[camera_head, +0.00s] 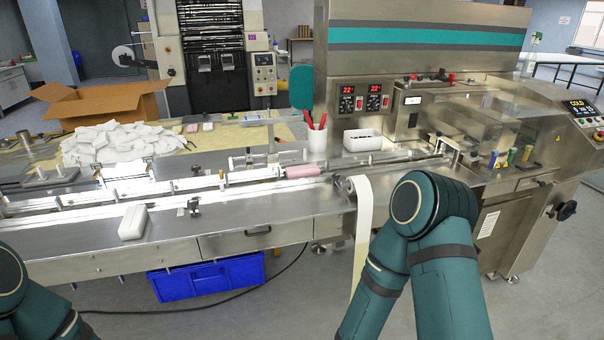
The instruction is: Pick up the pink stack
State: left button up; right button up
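A pink stack (301,171) lies on its side in the machine's infeed channel, just left of the roll of white film. Its near face and top show. A much smaller pink item (207,127) lies on the far table behind the channel. My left arm shows only as a teal link at the lower left corner, and its gripper is out of view. My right arm shows as a bent teal elbow at the lower right, in front of the machine, and its gripper is out of view. Neither arm visibly touches the stack.
A white film strip (363,230) hangs from the roll. A white cup (317,145) holding red-handled tools and a white tray (362,140) stand behind the channel. A white block (133,222) sits on the front ledge. White packs (115,143) are piled at left; a blue crate (207,277) sits below.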

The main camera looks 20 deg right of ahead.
aim_at(304, 171)
jog(key=z, duration=1.5)
jog(key=j+z, duration=0.25)
jog(key=z, duration=0.25)
jog(key=i+j+z, duration=0.1)
jog(key=j+z, duration=0.15)
jog(key=z, duration=0.2)
jog(key=k+j, duration=0.1)
jog(key=j, duration=0.9)
